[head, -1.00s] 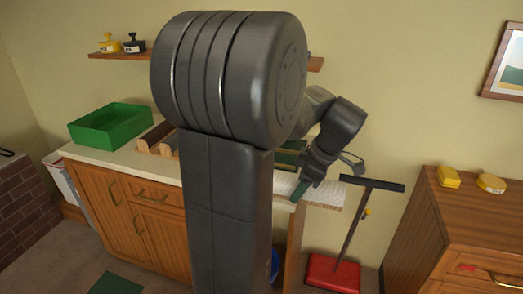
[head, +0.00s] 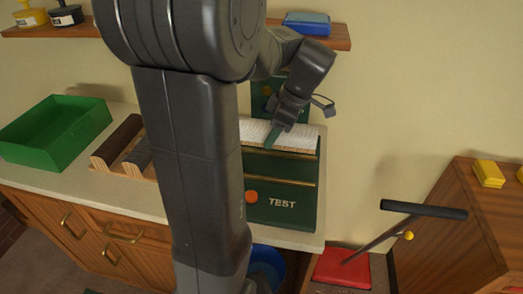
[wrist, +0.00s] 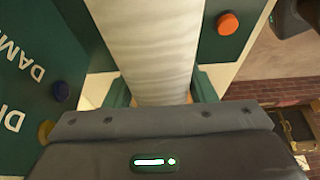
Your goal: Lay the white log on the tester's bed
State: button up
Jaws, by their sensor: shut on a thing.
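The white log (wrist: 155,50) runs up the wrist view from between my gripper's green fingers (wrist: 160,88). In the head view the log (head: 302,139) lies lengthwise over the top of the green tester (head: 290,185), and my gripper (head: 272,136) is shut on it from above. The tester has an orange button and the word TEST on its front. The log covers most of the bed, and I cannot tell whether it touches it. The wrist view also shows the tester's upright panel (wrist: 40,70) with lettering, and the orange button (wrist: 228,23).
A wooden rack (head: 105,160) with dark logs and a green bin (head: 55,130) stand left on the counter. My arm hides part of the counter. A shelf (head: 335,36) holds a blue item above. A black-handled plunger-like tool (head: 425,209) stands by a red base at right.

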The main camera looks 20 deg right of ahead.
aim_at(266, 166)
jog(key=shift+w, duration=0.35)
notch_tip(266, 166, down, 10)
jog(key=shift+r, duration=0.1)
jog(key=o, duration=1)
jog(key=shift+c, duration=0.2)
jog(key=v, duration=1.2)
